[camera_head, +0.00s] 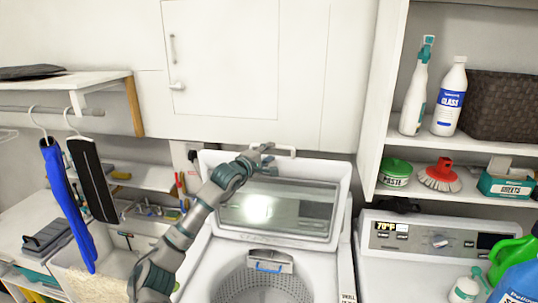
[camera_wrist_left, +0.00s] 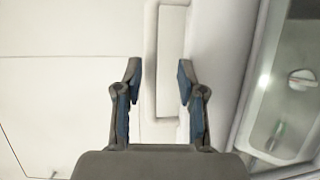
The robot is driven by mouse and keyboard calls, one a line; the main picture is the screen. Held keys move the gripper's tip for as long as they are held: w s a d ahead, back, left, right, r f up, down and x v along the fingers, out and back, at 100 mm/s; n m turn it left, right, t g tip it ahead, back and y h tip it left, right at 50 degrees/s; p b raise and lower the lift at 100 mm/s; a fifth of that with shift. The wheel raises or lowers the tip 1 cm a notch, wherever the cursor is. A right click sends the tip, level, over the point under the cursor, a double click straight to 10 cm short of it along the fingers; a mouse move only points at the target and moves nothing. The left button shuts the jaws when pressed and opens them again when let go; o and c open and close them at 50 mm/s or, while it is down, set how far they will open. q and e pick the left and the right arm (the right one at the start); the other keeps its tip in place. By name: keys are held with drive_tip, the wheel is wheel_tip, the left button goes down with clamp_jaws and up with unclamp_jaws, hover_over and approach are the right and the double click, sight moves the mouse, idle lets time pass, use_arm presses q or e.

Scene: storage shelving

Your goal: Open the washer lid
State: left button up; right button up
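The washer lid (camera_head: 322,215) stands raised and tilted back behind the drum opening, its glass panel facing forward. The lid also shows at the right of the left wrist view (camera_wrist_left: 246,100). A white handle (camera_head: 287,149) runs along the lid's top edge. My left gripper (camera_head: 268,160) is at the lid's top edge, close to the handle, with my arm crossing in front of the lid's left part. In the left wrist view the gripper (camera_wrist_left: 158,80) has its fingers apart, with the pale handle (camera_wrist_left: 151,60) between and beyond them. Contact cannot be told. My right gripper is not in view.
The open washer drum (camera_head: 262,287) is below the lid. White cabinets (camera_head: 250,70) stand behind it. Shelves with bottles (camera_head: 449,97) and a dryer panel (camera_head: 430,240) are at the right. Hangers with a blue garment (camera_head: 67,200) and a sink are at the left.

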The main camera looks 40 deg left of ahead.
use_arm(q)
drive_tip(key=s+d, duration=0.2)
drive_tip(key=s, duration=0.9)
drive_tip(key=shift+s, duration=0.25)
drive_tip(key=shift+a, duration=0.3)
